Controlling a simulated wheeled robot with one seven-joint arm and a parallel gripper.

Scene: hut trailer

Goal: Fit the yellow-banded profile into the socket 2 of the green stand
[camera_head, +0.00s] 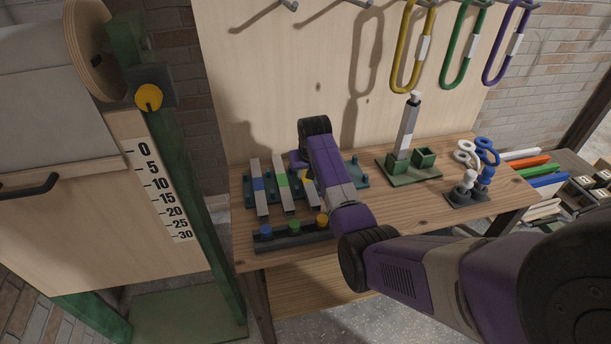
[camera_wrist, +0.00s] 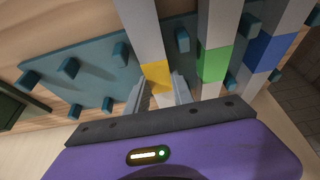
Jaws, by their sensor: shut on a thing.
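The yellow-banded profile (camera_wrist: 156,75) is a grey-white bar with a yellow band. In the wrist view my gripper (camera_wrist: 160,93) is shut on it at the band, one finger on each side. It lies over the teal rack (camera_wrist: 95,72), roughly in line with the others; whether it touches the rack I cannot tell. In the head view my arm hides most of it; a bit of yellow (camera_head: 304,176) shows. The green stand (camera_head: 400,178) is to the right, with a grey profile (camera_head: 408,128) upright in one socket and an empty square socket (camera_head: 425,158) beside it. No socket numbers are readable.
A green-banded profile (camera_head: 282,180) and a blue-banded profile (camera_head: 258,185) lie in the rack. A dark block with coloured knobs (camera_head: 293,234) is at the table's front edge. A ring stand (camera_head: 470,188) stands right of the green stand. Coloured loops (camera_head: 458,40) hang above.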

